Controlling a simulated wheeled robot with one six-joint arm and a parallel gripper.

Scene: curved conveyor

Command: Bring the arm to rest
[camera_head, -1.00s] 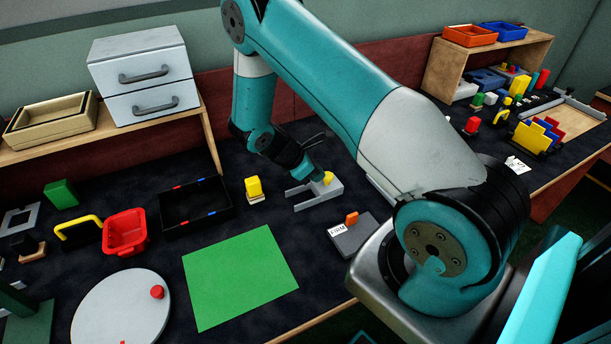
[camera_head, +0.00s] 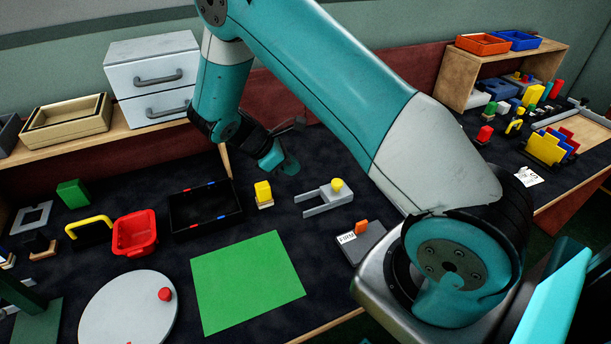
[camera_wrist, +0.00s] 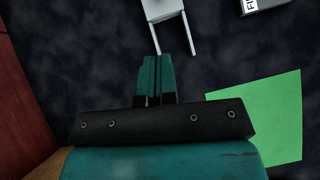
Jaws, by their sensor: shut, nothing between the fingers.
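My gripper (camera_head: 287,165) is raised above the back of the dark table, behind the grey two-pronged fork piece (camera_head: 322,199). In the wrist view my gripper (camera_wrist: 156,58) has its two teal fingers together with nothing between them. The fork piece (camera_wrist: 168,14) lies ahead of the fingertips there, its prongs pointing back toward them. A yellow knob (camera_head: 337,185) sits at the fork piece's right end. My arm reaches across the middle of the head view.
A yellow block (camera_head: 263,192) on a small base and a black tray (camera_head: 176,221) stand left of the fork. A green mat (camera_head: 247,281) lies in front. A white drawer unit (camera_head: 152,75) stands on the wooden shelf at back left. A grey box (camera_head: 356,246) lies near the front edge.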

